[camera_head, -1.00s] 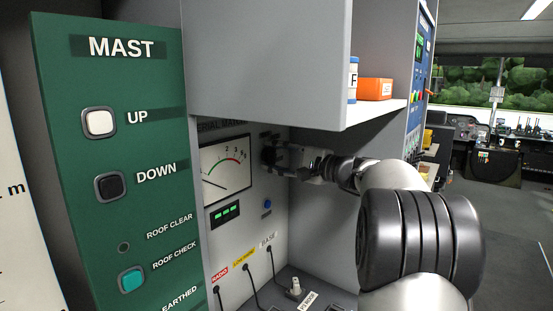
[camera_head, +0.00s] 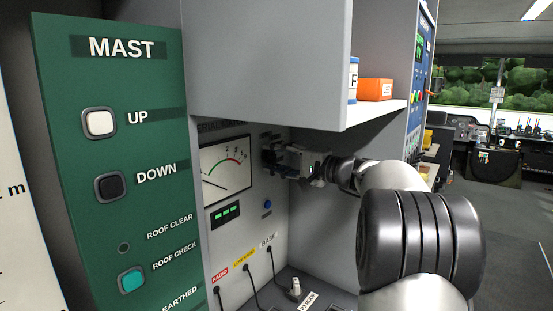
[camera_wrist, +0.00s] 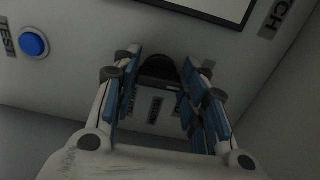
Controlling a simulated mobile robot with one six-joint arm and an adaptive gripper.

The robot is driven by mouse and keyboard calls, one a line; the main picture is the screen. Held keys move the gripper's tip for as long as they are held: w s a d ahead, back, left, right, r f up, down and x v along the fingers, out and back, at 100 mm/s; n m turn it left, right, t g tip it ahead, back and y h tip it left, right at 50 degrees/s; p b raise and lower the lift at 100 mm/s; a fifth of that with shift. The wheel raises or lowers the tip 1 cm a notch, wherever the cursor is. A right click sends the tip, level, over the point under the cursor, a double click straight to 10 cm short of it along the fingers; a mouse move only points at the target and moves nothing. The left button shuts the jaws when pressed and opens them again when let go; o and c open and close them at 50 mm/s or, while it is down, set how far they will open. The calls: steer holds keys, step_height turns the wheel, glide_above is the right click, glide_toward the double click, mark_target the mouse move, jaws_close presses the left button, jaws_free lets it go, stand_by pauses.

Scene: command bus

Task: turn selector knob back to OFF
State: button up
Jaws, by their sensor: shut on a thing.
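The selector knob is dark and round, on the grey panel right of the dial meter. In the wrist view the knob (camera_wrist: 159,66) sits between my two blue-padded fingertips. My gripper (camera_wrist: 161,73) is shut on it, one finger on each side. In the head view my gripper (camera_head: 272,156) reaches the panel from the right and mostly hides the knob. Small labels (camera_wrist: 155,108) show by the knob between the fingers; they are too dim to read. Which position the knob points to cannot be told.
The dial meter (camera_head: 226,170) is left of the gripper, with a blue button (camera_head: 267,205) below. An overhead cabinet (camera_head: 265,60) and its shelf hang close above my arm. The green MAST panel (camera_head: 110,220) is at left. Cables plug in below.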

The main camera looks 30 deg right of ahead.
steer(key=o, duration=1.1)
steer(key=shift+c, duration=0.2)
steer(key=v, duration=1.2)
